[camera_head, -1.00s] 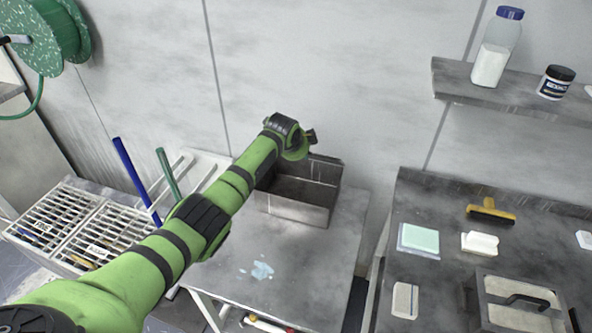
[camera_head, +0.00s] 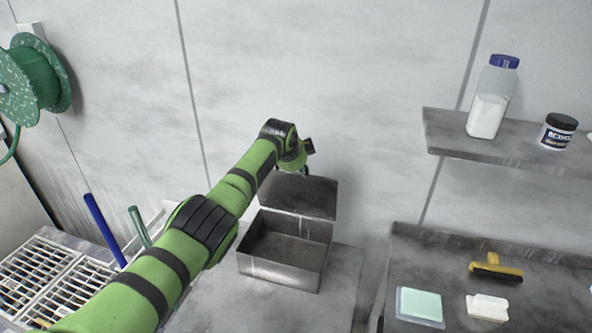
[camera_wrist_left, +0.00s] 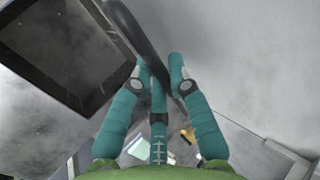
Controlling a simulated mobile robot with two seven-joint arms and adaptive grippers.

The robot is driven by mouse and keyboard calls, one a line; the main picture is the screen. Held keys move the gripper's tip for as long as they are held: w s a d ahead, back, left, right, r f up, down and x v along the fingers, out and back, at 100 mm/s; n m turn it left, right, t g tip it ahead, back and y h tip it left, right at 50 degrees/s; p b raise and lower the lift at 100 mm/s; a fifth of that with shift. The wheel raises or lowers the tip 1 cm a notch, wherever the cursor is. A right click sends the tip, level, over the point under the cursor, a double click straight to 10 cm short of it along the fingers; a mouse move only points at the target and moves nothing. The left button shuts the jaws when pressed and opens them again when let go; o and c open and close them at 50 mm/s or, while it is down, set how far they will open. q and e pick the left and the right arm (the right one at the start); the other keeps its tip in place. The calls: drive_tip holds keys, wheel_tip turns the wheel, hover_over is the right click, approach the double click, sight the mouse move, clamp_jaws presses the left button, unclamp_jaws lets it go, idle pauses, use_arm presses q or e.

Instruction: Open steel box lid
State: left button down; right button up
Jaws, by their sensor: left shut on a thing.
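The steel box (camera_head: 283,271) stands on the grey table in the head view, with its dark interior in sight. Its lid (camera_head: 300,196) is raised at the back edge and stands steeply up against the wall side. My left gripper (camera_head: 307,160) is at the lid's top edge, partly hidden behind my wrist. My right gripper is not in view.
A shelf (camera_head: 520,152) with a bottle (camera_head: 487,115) and a jar (camera_head: 558,132) juts out at right. The right bench holds a yellow-handled brush (camera_head: 496,269), a white block (camera_head: 487,307) and a green pad (camera_head: 420,304). White racks (camera_head: 50,275) stand at left.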

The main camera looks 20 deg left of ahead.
use_arm(q)
drive_tip(key=shift+w+d+r, duration=0.1)
drive_tip(key=shift+d+r, duration=0.1)
drive_tip(key=shift+d, duration=0.1)
drive_tip(key=c, duration=1.2)
unclamp_jaws()
drive_tip(key=shift+o, duration=0.2)
drive_tip(key=shift+d, duration=0.2)
drive_tip(key=shift+a, duration=0.3)
drive_tip(key=v, duration=1.2)
drive_tip(key=shift+d, duration=0.2)
